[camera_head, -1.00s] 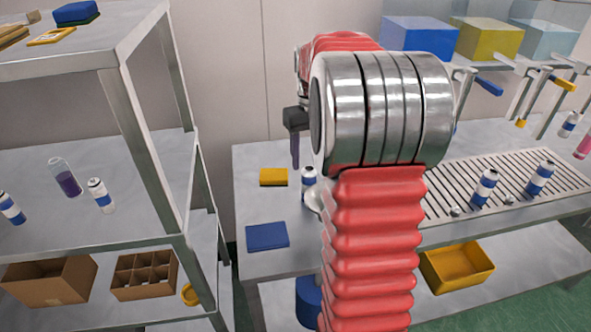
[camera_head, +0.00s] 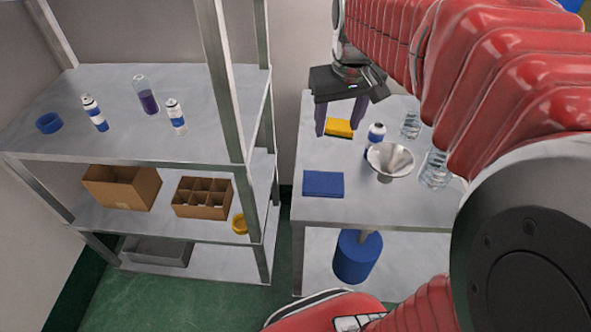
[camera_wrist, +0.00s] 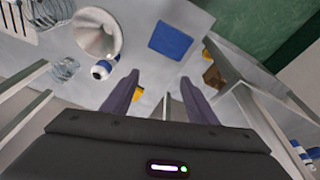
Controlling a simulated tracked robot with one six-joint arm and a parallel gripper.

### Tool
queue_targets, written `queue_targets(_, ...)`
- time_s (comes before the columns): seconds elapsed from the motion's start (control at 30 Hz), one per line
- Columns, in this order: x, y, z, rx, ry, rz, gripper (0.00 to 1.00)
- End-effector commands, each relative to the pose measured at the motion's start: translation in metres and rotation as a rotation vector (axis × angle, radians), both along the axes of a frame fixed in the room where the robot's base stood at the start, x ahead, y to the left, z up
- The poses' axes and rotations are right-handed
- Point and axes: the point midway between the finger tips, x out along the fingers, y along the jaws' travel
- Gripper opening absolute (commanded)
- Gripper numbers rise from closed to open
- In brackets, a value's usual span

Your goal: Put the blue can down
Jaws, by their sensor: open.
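A white can with a blue band (camera_head: 376,135) stands on the steel table, close behind the funnel. It also shows in the wrist view (camera_wrist: 103,69), left of my fingers and apart from them. My gripper (camera_head: 338,130) is over the table's left part, pointing down, its two purple fingers spread apart. Two more white cans with blue bands, a left one (camera_head: 95,114) and a right one (camera_head: 175,117), stand on the shelf rack. The funnel hides part of the table can's base.
The metal funnel (camera_head: 390,160), clear bottles (camera_head: 435,170), a blue pad (camera_head: 323,184) and a yellow block (camera_head: 339,127) are on the table. The rack holds a purple-filled bottle (camera_head: 147,97), blue ring (camera_head: 48,123) and cardboard boxes (camera_head: 122,187).

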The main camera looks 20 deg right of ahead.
Motion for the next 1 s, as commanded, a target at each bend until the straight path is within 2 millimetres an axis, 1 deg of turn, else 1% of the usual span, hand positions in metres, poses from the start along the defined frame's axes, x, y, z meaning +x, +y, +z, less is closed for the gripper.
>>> queue_targets(0.03,-0.006,0.010,0.002,-0.002,-0.014,0.011,0.53)
queue_targets(0.1,-0.014,0.021,0.003,-0.005,-0.033,0.020,0.53)
queue_targets(0.27,-0.031,0.044,0.005,-0.008,-0.075,0.042,0.53)
queue_targets(0.5,-0.060,0.076,0.002,-0.007,-0.138,0.075,0.53)
queue_targets(0.8,-0.096,0.109,-0.009,0.003,-0.216,0.118,0.53)
queue_targets(1.0,-0.115,0.124,-0.019,0.014,-0.259,0.142,0.53)
